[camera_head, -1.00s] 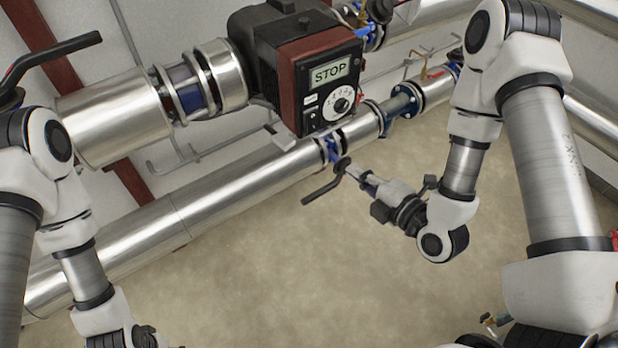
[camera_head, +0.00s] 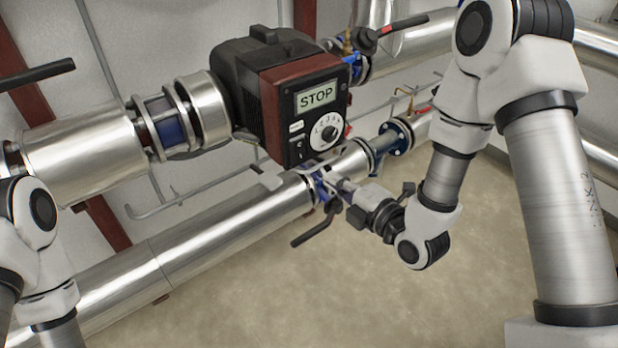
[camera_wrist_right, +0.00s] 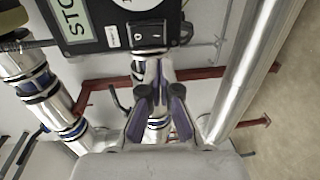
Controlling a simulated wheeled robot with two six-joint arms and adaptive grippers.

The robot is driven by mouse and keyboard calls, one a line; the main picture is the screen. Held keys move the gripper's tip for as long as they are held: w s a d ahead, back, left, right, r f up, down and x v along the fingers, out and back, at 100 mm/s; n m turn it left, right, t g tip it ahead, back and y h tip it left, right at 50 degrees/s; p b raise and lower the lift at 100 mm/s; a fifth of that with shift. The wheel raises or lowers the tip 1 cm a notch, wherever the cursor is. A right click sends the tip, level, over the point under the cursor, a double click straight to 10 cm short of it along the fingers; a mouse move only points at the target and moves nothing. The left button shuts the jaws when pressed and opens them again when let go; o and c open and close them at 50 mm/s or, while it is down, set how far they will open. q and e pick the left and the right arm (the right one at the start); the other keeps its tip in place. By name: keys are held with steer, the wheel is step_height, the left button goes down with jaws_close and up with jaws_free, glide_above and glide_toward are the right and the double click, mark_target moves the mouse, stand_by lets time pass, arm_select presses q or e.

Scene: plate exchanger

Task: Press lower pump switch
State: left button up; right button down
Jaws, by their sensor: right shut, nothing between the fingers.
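The pump (camera_head: 272,122) is a black and dark red box on the upper pipe. Its front face carries a display reading STOP (camera_head: 318,96) and a round white dial (camera_head: 328,133). In the right wrist view a black rocker switch (camera_wrist_right: 150,36) sits on the face, beside the display's edge and below the dial. My right gripper (camera_head: 340,186) is just below the pump face, in front of the lower pipe. In the wrist view its fingers (camera_wrist_right: 160,88) are shut, empty, and point at the switch with a small apparent gap. My left gripper is out of view.
A large silver lower pipe (camera_head: 215,232) runs diagonally behind my right gripper. A valve with a black lever (camera_head: 315,228) is close beside the gripper. Another black lever (camera_head: 38,75) is at upper left. The floor (camera_head: 330,300) in front is clear.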

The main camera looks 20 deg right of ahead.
mark_target(301, 159)
steer(key=p+x, duration=0.2)
steer(key=x, duration=0.6)
steer(key=shift+w+a, duration=0.15)
steer(key=shift+w, duration=0.1)
steer(key=shift+w+a+f+t+b, duration=0.1)
steer(key=shift+w+f+t+b, duration=0.2)
steer(key=shift+b, duration=0.75)
steer(key=shift+r, duration=0.15)
